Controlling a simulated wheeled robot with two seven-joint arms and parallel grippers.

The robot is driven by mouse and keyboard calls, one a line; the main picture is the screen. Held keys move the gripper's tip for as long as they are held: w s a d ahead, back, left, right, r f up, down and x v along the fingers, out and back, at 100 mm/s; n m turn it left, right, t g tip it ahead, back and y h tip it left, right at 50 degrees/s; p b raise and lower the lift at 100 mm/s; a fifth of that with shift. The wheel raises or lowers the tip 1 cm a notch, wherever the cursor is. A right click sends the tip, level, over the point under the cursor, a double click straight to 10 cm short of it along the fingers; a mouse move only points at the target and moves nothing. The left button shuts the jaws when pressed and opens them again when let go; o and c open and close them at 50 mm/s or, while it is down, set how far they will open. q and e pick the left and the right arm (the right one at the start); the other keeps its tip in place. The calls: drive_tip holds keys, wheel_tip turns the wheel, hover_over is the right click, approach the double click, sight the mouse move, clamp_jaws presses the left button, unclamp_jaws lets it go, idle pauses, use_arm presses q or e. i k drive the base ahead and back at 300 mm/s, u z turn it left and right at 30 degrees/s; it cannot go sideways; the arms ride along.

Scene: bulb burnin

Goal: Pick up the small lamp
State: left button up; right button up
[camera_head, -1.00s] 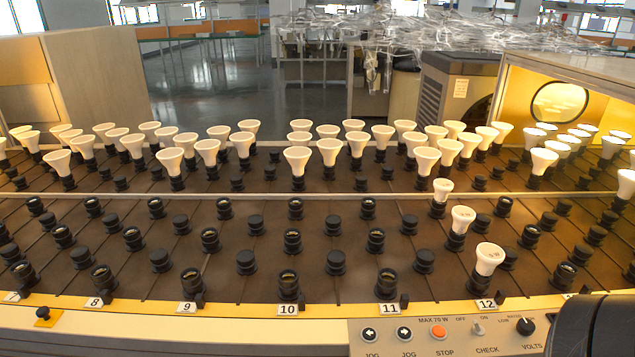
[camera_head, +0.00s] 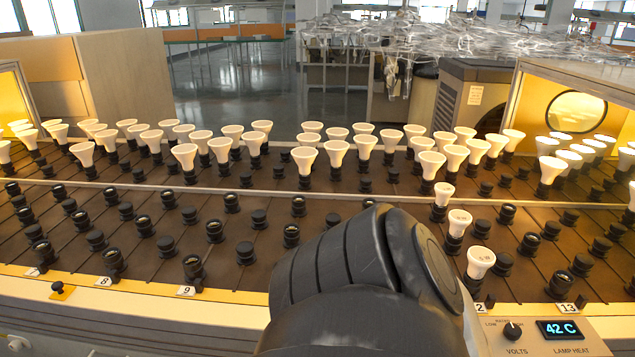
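Three smaller white lamps sit upright in black sockets in the column right of centre. The back one (camera_head: 443,193) looks the smallest, the middle one (camera_head: 459,222) is a little larger, and the front one (camera_head: 480,262) is nearest to me. One of my arms, dark and thick, rises from the bottom centre and ends just left of the front small lamp in the picture. I cannot tell whether it touches anything. Neither gripper's fingers show.
Rows of larger white lamps (camera_head: 307,158) stand along the back of the brown socket deck (camera_head: 330,207). Several front sockets are empty. A control panel with a "42 C" display (camera_head: 562,329) is at the lower right. A lit chamber (camera_head: 578,90) stands at the right.

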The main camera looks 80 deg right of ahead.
sight(443, 192)
drive_tip(key=k, duration=1.55)
drive_tip(key=z, duration=0.15)
